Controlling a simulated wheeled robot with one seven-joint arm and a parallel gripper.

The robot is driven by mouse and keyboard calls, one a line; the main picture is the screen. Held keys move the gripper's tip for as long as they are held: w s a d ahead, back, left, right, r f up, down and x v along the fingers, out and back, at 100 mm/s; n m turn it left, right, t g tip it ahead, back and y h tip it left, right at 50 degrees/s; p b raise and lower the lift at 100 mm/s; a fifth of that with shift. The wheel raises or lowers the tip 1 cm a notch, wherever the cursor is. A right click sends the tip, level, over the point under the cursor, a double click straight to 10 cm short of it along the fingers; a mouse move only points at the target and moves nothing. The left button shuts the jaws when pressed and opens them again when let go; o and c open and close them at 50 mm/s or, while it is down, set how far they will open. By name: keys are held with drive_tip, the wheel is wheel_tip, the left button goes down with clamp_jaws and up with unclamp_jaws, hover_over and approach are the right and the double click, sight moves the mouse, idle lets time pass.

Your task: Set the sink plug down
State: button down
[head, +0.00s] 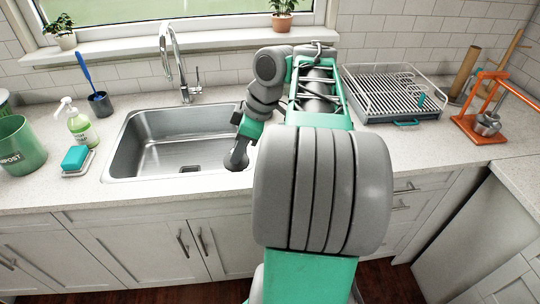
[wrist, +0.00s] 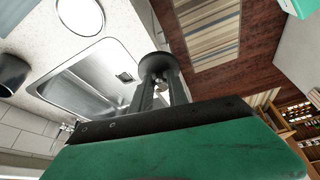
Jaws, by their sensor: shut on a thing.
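My gripper (head: 236,160) is at the right end of the steel sink (head: 142,157), near its front right corner. In the wrist view, my gripper (wrist: 159,92) has its two dark fingers closed on the metal stem of the sink plug (wrist: 158,63). The plug is a black disc beyond the fingertips. It also shows in the head view as a dark disc (head: 238,166) under my gripper. I cannot tell whether it touches the sink rim or hangs just above it. The sink also shows in the wrist view (wrist: 75,88), and its basin looks empty.
The faucet (head: 170,58) stands behind the sink. A soap bottle (head: 80,124), a teal sponge (head: 75,157), a brush cup (head: 100,104) and a compost bin (head: 20,150) stand left. A dish rack (head: 400,88) and an orange stand (head: 490,78) are right. Counter right of the sink is largely hidden by my arm.

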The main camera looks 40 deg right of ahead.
drive_tip(key=s+d+r+n, duration=0.2)
drive_tip(key=s+d, duration=0.3)
drive_tip(key=s, duration=0.1)
drive_tip(key=shift+n+g+y, duration=0.3)
drive_tip(key=shift+y, duration=0.1)
drive_tip(key=w+d+f, duration=0.9)
drive_tip(key=d+f, duration=0.1)
drive_tip(key=shift+w+f+p, duration=0.3)
drive_tip(key=shift+w+p, duration=0.05)
drive_tip(key=shift+p, duration=0.05)
drive_tip(key=shift+f+b, duration=0.3)
drive_tip(key=shift+f, duration=1.1)
drive_tip(key=shift+f, duration=0.2)
drive_tip(key=c, duration=1.3)
unclamp_jaws()
